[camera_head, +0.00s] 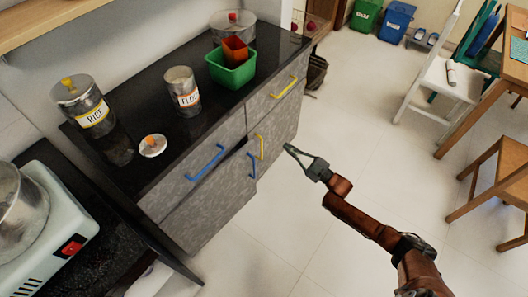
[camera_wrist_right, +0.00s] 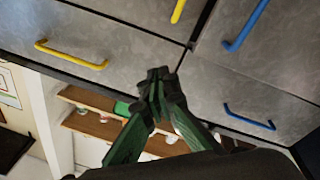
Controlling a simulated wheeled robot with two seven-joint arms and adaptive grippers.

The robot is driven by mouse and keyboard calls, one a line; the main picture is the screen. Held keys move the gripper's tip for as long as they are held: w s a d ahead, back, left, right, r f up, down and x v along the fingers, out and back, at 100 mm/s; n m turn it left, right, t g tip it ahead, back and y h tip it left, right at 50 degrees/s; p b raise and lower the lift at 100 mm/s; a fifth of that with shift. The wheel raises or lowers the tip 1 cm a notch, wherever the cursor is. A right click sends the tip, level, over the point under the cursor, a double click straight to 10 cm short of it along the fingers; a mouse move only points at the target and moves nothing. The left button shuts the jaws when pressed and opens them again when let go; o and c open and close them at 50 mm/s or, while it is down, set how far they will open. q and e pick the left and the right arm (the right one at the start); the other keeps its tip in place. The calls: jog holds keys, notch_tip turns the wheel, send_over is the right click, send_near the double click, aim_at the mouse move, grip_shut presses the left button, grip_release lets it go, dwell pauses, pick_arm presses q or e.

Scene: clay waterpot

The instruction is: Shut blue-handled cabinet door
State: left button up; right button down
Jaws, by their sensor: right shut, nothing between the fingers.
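The blue-handled cabinet door (camera_head: 212,208) is the lower left front of the grey cabinet. It looks slightly ajar, its right edge standing out a little from the yellow-handled front. Its upright blue handle (camera_head: 252,165) is near that edge; the handle also shows at the top of the right wrist view (camera_wrist_right: 247,25). My right gripper (camera_head: 287,148) is shut and empty, in front of the cabinet and right of the handle. In the right wrist view its closed fingertips (camera_wrist_right: 158,78) appear near the cabinet fronts; contact cannot be told. My left gripper is out of view.
A blue drawer handle (camera_head: 207,163) sits above the door. The neighbouring door has a yellow handle (camera_head: 260,147). Canisters and a green bin (camera_head: 231,70) stand on the dark counter (camera_head: 215,108). Open floor (camera_head: 300,220) lies before the cabinet; chairs stand at right.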

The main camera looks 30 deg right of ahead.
jog(key=s+a+f+m+g+h+p, duration=0.1)
jog(key=s+a+f+m+p, duration=0.15)
jog(key=s+a+m, duration=0.4)
pick_arm(q)
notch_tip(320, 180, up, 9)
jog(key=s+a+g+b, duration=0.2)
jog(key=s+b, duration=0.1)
jog(key=b, duration=0.1)
pick_arm(e)
jog(key=m, duration=0.1)
send_near(253, 148)
jog(key=b+x, duration=0.1)
jog(key=x, duration=0.4)
jog(key=shift+w+a+r, duration=0.1)
jog(key=shift+w+a, duration=0.15)
jog(key=shift+w, duration=0.05)
pick_arm(q)
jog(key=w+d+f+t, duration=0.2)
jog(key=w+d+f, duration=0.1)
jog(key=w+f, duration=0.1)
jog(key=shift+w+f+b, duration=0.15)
jog(key=shift+b, duration=0.25)
pick_arm(e)
jog(key=shift+w+a+r, duration=0.15)
jog(key=shift+w+a, duration=0.05)
jog(key=shift+w, duration=0.3)
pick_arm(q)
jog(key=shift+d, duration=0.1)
